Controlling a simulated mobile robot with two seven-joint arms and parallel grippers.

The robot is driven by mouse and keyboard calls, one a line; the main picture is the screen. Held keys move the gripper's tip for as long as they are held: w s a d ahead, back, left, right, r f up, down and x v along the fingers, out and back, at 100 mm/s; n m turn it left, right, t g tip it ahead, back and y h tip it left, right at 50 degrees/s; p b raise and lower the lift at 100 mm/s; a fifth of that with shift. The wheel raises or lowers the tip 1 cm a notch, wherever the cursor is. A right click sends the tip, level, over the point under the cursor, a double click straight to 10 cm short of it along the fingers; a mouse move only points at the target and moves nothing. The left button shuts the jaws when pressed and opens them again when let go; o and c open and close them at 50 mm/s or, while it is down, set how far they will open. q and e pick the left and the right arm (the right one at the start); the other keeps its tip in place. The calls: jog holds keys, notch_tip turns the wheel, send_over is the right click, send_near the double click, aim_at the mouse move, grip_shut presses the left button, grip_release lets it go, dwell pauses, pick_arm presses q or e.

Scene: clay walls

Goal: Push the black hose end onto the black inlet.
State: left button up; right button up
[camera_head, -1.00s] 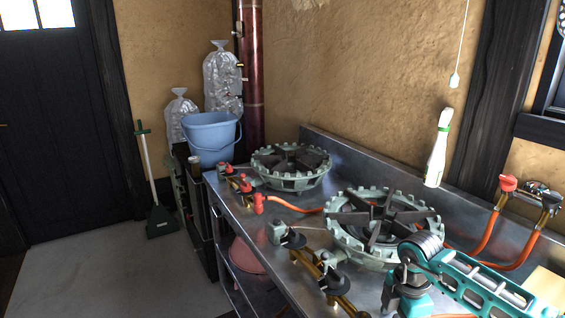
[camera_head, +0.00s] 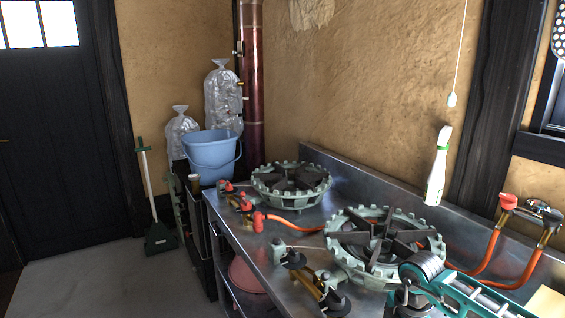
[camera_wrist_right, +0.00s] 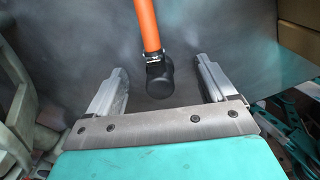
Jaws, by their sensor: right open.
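The black hose end (camera_wrist_right: 160,80) is on an orange hose (camera_wrist_right: 146,25) with a metal clamp, in the right wrist view. It lies between the fingers of my right gripper (camera_wrist_right: 161,70), which is open, with a gap on both sides. In the head view the front burner's brass pipe (camera_head: 318,285) carries dark knobs (camera_head: 335,301). I cannot tell which fitting there is the black inlet. My teal right arm (camera_head: 465,295) reaches in at lower right; its gripper and the black hose end are hidden there. My left gripper is not in view.
The front burner (camera_head: 372,240) and rear burner (camera_head: 290,183) stand on the steel counter (camera_head: 262,238). A red hose fitting (camera_head: 258,221) sits at the rear burner. Red-orange hoses (camera_head: 489,250) rise to wall valves at right.

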dwell(0.4)
jog(key=shift+c, duration=0.3)
grip_shut()
dwell(0.6)
jog(key=shift+r, duration=0.1)
jog(key=shift+r+p, duration=2.85)
jog(key=shift+r, duration=0.1)
